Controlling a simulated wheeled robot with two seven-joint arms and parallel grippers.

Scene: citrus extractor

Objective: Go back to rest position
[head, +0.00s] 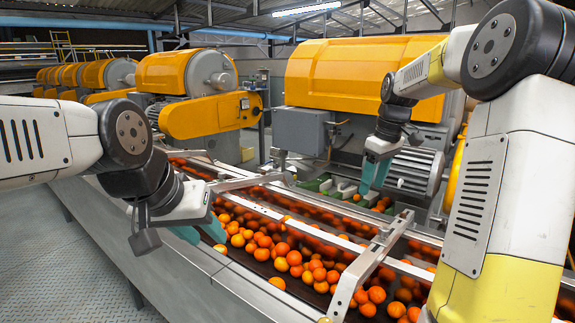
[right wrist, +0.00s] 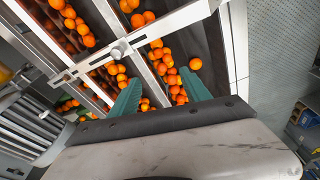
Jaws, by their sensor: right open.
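My left gripper (head: 205,238) reaches in from the left in the head view, above the near edge of the fruit conveyor (head: 237,283). Its two teal fingers show apart, with no fruit seen between them. My right gripper (head: 370,188) hangs down near the far side of the conveyor, in front of the machines. Its fingers are spread and empty; in the right wrist view (right wrist: 161,74) oranges lie beyond and below them. Several oranges (head: 295,258) fill the conveyor lanes.
A metal crossbar (head: 367,266) spans the lanes at the right, and another (head: 240,183) lies behind my left gripper. Orange extractor machines (head: 345,75) and a grey box (head: 300,131) stand behind. Open patterned floor (head: 60,265) lies at the left.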

